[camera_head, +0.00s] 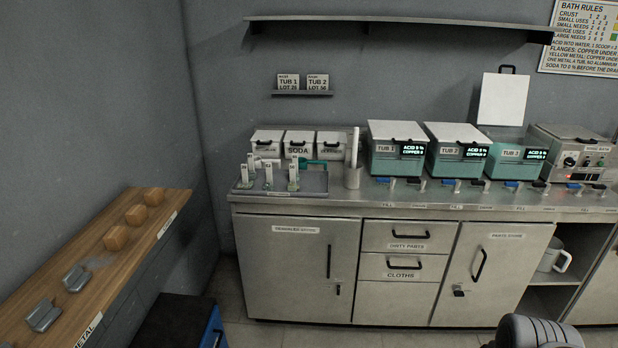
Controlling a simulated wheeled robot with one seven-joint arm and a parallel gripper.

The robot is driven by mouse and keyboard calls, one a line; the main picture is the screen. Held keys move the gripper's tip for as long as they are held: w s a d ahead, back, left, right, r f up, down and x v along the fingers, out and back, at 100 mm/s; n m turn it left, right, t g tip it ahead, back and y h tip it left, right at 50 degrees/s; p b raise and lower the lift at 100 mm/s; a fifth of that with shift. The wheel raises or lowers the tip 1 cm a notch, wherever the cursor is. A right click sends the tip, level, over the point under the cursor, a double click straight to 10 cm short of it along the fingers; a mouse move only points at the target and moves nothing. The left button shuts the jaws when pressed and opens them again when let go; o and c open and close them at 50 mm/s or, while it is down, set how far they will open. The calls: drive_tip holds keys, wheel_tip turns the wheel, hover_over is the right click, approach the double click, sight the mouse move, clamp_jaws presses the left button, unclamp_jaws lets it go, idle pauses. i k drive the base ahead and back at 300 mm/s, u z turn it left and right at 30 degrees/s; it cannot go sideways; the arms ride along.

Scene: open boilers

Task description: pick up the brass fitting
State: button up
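I cannot make out a brass fitting anywhere in this view. A grey tray (312,186) on the steel counter holds several small upright pieces with white tags (268,175), too small to tell their metal. My gripper is not in view. A dark rounded, ribbed shape at the bottom right edge looks like part of my arm.
Three teal tubs (396,166) stand on the counter (350,203), with taps in front. Three lidded bins (299,143) stand behind the tray. A wooden shelf (95,262) at left bears tan blocks (133,215) and grey metal pieces (44,315). Cabinet doors (297,260) are shut.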

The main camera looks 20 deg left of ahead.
sight(292, 187)
drive_tip(key=u, duration=0.1)
drive_tip(key=i, duration=0.8)
drive_tip(key=u, duration=0.65)
drive_tip(key=i, duration=1.2)
drive_tip(key=u, duration=1.75)
drive_tip(key=i, duration=0.75)
drive_tip(key=u, duration=0.6)
drive_tip(key=i, duration=0.4)
drive_tip(key=z, duration=0.05)
